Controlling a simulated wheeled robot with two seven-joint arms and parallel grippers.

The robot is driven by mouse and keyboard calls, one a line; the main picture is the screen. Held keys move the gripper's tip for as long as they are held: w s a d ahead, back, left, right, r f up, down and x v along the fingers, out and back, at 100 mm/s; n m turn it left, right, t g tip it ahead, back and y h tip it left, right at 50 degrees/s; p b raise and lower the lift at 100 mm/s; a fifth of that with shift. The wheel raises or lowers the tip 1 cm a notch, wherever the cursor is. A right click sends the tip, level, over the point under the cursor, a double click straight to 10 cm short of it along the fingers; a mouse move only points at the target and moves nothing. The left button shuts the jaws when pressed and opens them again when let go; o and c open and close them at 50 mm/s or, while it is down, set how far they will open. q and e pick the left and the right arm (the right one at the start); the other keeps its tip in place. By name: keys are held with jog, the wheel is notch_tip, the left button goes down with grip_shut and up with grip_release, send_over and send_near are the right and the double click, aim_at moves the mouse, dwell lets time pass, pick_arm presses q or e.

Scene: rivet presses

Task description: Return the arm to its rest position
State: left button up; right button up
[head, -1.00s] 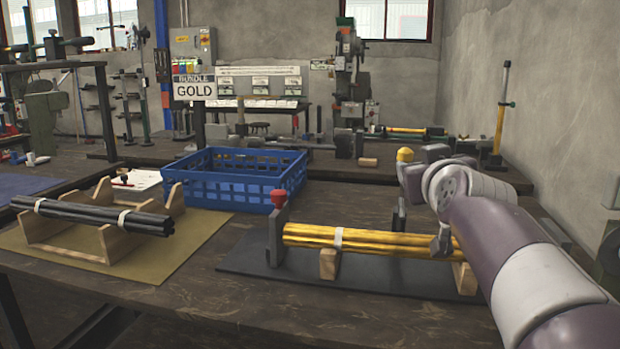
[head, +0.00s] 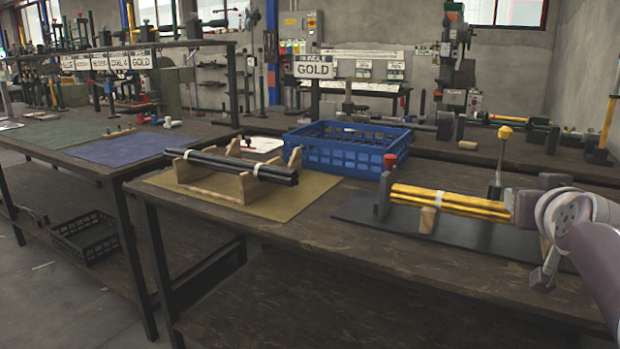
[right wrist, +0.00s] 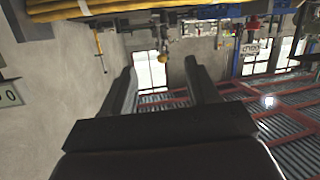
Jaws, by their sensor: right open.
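My right arm (head: 590,235) comes in at the right edge of the head view, in front of the right end of the gold rod bundle (head: 450,202). In the right wrist view my right gripper (right wrist: 160,62) is open, with its two dark fingers apart and nothing between them. The gold bundle also shows along the top of that view (right wrist: 110,10), apart from the fingers. In the head view the bundle lies on wooden supports (head: 428,220) on a dark mat, with a white band around it. My left gripper is not in view.
A black rod bundle (head: 235,164) rests in a wooden cradle (head: 210,188) on a tan mat. A blue crate (head: 345,155) stands behind, near a GOLD sign (head: 314,71). A blue mat (head: 122,148) lies on the left bench, with a black crate (head: 85,238) below.

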jog(key=s+a+f+g+y+p, duration=0.1)
jog(key=s+a+f+g+y, duration=0.2)
jog(key=f, duration=0.7)
jog(key=s+a+f+g, duration=0.3)
jog(key=a+f, duration=0.2)
jog(key=f, duration=0.5)
jog(key=s+a+f+g+y+p, duration=0.1)
jog(key=s+a+f+g+y, duration=0.15)
jog(key=f, duration=0.65)
jog(key=s+a+f+n+g+p, duration=0.1)
jog(key=s+a+f+n+g, duration=0.2)
jog(key=s+a+f+g, duration=0.35)
notch_tip(320, 180, up, 37)
jog(key=s+a+t+p, duration=0.1)
jog(key=s+t+p, duration=0.1)
jog(key=p, duration=3.5)
jog(key=shift+p, duration=0.4)
jog(key=shift+r, duration=0.1)
